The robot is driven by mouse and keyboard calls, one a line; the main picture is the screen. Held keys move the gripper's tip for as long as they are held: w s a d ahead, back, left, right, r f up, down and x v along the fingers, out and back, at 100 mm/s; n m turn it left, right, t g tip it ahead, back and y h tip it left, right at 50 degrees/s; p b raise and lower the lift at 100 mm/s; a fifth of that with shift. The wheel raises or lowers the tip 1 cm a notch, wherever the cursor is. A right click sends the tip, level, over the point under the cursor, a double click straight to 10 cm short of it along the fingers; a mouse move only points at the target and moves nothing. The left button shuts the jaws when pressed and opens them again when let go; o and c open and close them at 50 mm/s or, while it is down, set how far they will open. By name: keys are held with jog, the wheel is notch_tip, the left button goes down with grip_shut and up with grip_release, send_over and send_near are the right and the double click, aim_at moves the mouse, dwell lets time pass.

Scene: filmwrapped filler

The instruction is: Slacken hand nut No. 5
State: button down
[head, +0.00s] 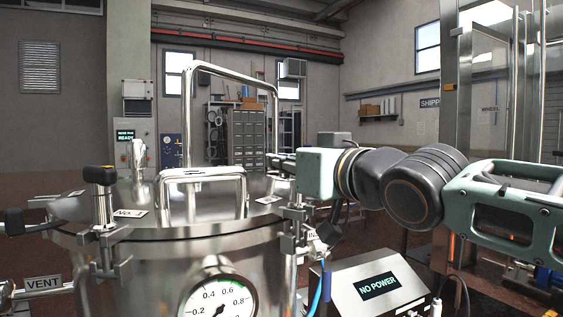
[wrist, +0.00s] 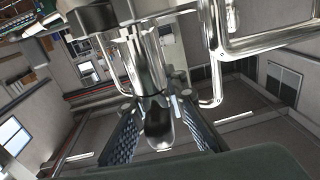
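A steel vessel (head: 190,270) with a polished lid stands in front of me, with swing bolts and hand nuts around its rim. My gripper (head: 277,160) is at the lid's right far side. In the wrist view, a shiny bar with a dark rounded end (wrist: 157,125), apparently a hand nut's handle, lies between the two textured fingers of my gripper (wrist: 160,130). The fingers are apart, with gaps visible beside the bar. I cannot read a No. 5 label. Another hand nut (head: 100,174) with a black top stands at the lid's near left, beside a numbered tag (head: 130,213).
A tall bent rail (head: 187,115) and a lower lid handle (head: 161,200) rise from the lid left of my gripper. A pressure gauge (head: 217,297) is on the vessel's front. A box reading NO POWER (head: 345,300) stands below my arm.

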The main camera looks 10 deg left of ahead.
jog(key=shift+s+a+r+g+y+p, duration=0.1)
jog(key=shift+g+y+p, duration=0.2)
jog(key=shift+y+p, duration=0.15)
